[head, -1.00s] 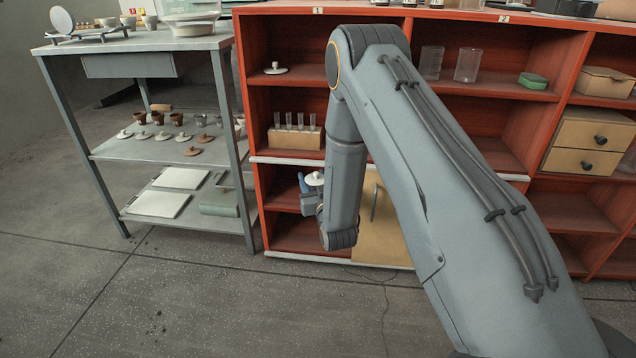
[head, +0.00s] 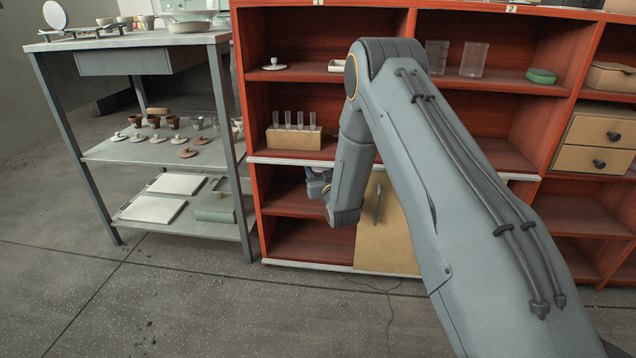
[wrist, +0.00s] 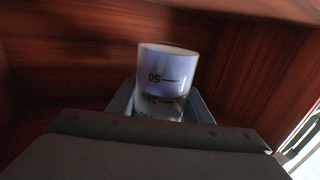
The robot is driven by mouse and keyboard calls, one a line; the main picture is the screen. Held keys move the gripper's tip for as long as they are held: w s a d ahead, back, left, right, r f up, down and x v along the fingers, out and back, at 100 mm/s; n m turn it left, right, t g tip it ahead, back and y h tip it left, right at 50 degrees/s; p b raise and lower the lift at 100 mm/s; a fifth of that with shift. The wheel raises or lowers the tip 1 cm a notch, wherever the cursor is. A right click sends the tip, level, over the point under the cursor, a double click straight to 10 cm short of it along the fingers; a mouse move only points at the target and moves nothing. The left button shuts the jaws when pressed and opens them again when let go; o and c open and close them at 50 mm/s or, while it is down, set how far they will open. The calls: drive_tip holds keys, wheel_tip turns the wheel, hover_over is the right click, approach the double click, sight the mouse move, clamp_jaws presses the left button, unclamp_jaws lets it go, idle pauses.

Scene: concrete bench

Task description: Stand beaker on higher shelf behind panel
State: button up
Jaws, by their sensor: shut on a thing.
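My gripper (head: 318,183) is shut on the beaker and reaches into the lower left of the red cabinet, beside the tan panel (head: 388,235). In the wrist view, the clear beaker (wrist: 167,68) stands up between the blue-grey fingers, its dark "50" mark upside down in the picture. Red-brown wood surrounds it. In the head view, the beaker is mostly hidden and too small to make out. The higher shelf (head: 288,203) shows left of the panel, level with or just below my gripper. Its part behind the panel is hidden.
A test-tube rack (head: 293,138) stands on the shelf above. The panel's handle (head: 377,203) faces out. My arm covers part of the panel. A grey rack (head: 150,152) with small pots and lids stands at left. The bottom compartment (head: 300,240) looks empty left of the panel.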

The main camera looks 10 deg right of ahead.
wheel_tip(320, 180, down, 4)
drive_tip(key=shift+f+b, duration=0.15)
drive_tip(key=shift+b, duration=1.1)
drive_tip(key=shift+w+f+b, duration=0.2)
drive_tip(key=shift+f+b, duration=0.2)
drive_tip(key=shift+b, duration=0.2)
drive_tip(key=shift+f, duration=0.1)
drive_tip(key=o, duration=1.1)
drive_tip(key=shift+s+r, duration=0.1)
drive_tip(key=shift+r, duration=0.1)
drive_tip(key=s+p, duration=0.2)
drive_tip(key=s, duration=0.2)
drive_tip(key=s+p, duration=0.2)
drive_tip(key=s, duration=0.2)
drive_tip(key=s+d+p, duration=0.1)
drive_tip(key=s+p, duration=0.1)
drive_tip(key=s, duration=0.2)
drive_tip(key=shift+w, duration=0.1)
